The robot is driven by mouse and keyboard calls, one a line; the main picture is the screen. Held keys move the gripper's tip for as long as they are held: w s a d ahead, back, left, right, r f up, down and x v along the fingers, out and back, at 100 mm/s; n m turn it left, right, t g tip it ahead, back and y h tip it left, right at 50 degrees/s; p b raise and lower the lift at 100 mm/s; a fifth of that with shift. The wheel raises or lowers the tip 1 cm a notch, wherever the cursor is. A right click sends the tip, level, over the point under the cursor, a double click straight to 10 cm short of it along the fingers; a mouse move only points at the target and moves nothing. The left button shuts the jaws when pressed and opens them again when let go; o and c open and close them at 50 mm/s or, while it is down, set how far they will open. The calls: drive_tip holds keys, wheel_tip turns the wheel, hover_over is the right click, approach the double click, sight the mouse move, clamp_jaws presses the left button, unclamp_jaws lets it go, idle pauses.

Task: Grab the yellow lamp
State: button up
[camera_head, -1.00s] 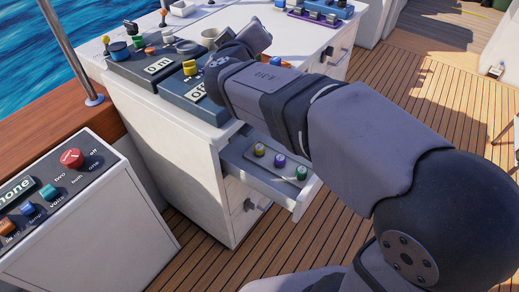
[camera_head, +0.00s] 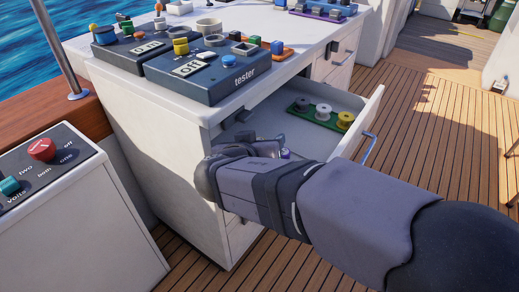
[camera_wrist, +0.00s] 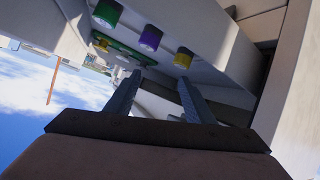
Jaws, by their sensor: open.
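The yellow lamp (camera_wrist: 183,58) shows in the wrist view as a round yellow cap in a row with a purple lamp (camera_wrist: 150,39) and a green lamp (camera_wrist: 107,13), just beyond my fingers. My gripper (camera_wrist: 158,77) is open, with nothing between its two fingers. In the head view my gripper (camera_head: 272,143) is at the open drawer (camera_head: 365,108), and my arm hides most of that row. Only a bit of the purple lamp (camera_head: 285,153) shows there.
A green holder (camera_head: 318,115) in the drawer carries grey, white and yellow spool-like pieces. The tester box (camera_head: 205,78) sits on the counter above, whose edge overhangs the drawer. Open deck lies to the right.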

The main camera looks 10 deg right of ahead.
drive_tip(key=a+m, duration=0.1)
drive_tip(key=a+f+y+p, duration=0.1)
drive_tip(key=a, duration=0.1)
drive_tip(key=shift+s+a+f+m, duration=0.1)
drive_tip(key=shift+a+m, duration=0.1)
drive_tip(key=shift+m, duration=0.2)
drive_tip(key=shift+x, duration=3.65)
drive_tip(key=shift+s+f, duration=0.1)
drive_tip(key=shift+f, duration=0.05)
drive_tip(key=c, duration=1.1)
